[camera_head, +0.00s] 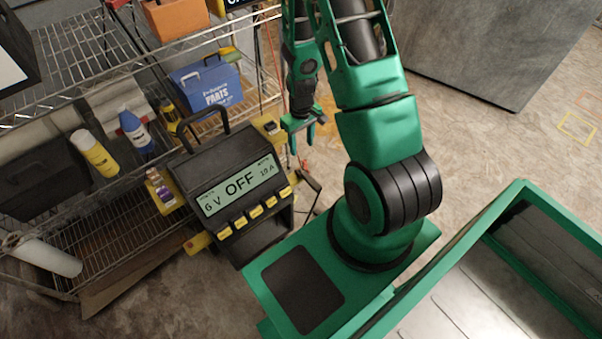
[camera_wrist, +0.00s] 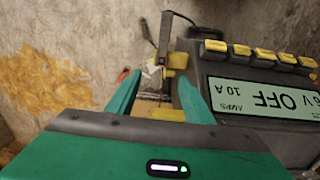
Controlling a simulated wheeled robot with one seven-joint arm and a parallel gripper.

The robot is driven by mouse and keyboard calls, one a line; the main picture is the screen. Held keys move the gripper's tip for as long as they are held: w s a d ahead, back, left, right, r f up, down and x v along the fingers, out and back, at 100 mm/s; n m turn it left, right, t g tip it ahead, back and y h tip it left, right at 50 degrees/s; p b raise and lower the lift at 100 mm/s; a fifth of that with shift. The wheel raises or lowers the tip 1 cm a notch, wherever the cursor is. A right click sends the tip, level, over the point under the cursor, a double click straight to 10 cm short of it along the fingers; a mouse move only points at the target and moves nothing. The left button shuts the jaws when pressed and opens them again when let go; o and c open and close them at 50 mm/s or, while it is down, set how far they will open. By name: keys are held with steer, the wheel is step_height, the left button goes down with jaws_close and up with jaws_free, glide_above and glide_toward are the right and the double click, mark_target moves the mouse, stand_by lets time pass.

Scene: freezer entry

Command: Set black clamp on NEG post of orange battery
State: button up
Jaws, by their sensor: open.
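My gripper (camera_head: 300,125) is open and empty, to the right of the charger (camera_head: 243,185), whose display reads 6 V OFF 10 A. In the wrist view the open jaws (camera_wrist: 158,95) point towards the charger's side, where a yellow bracket (camera_wrist: 177,60) and a slender black part (camera_wrist: 165,35) with a cable show. It may be the black clamp, but I cannot tell for sure. A small red bit (camera_wrist: 123,75) shows by the left finger. An orange box (camera_head: 178,18) stands on the shelf at the top; I cannot tell whether it is the battery. No NEG post is readable.
A wire shelf rack (camera_head: 85,45) fills the left, holding a blue parts box (camera_head: 207,85), a yellow bottle (camera_head: 95,153) and a blue bottle (camera_head: 134,130). A large grey block (camera_head: 490,50) stands at the upper right. Floor between is clear.

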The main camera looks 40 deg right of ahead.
step_height(320, 180, down, 4)
glide_above(300, 169)
steer(key=f, duration=0.4)
steer(key=shift+s+a+f, duration=0.2)
steer(key=shift+a+f, duration=0.05)
steer(key=shift+f, duration=0.15)
steer(key=shift+w+d+f, duration=0.15)
steer(key=shift+f, duration=1.2)
steer(key=shift+w+d+f, duration=0.1)
steer(key=shift+w+f, duration=0.05)
steer(key=shift+f, duration=1.15)
jaws_close()
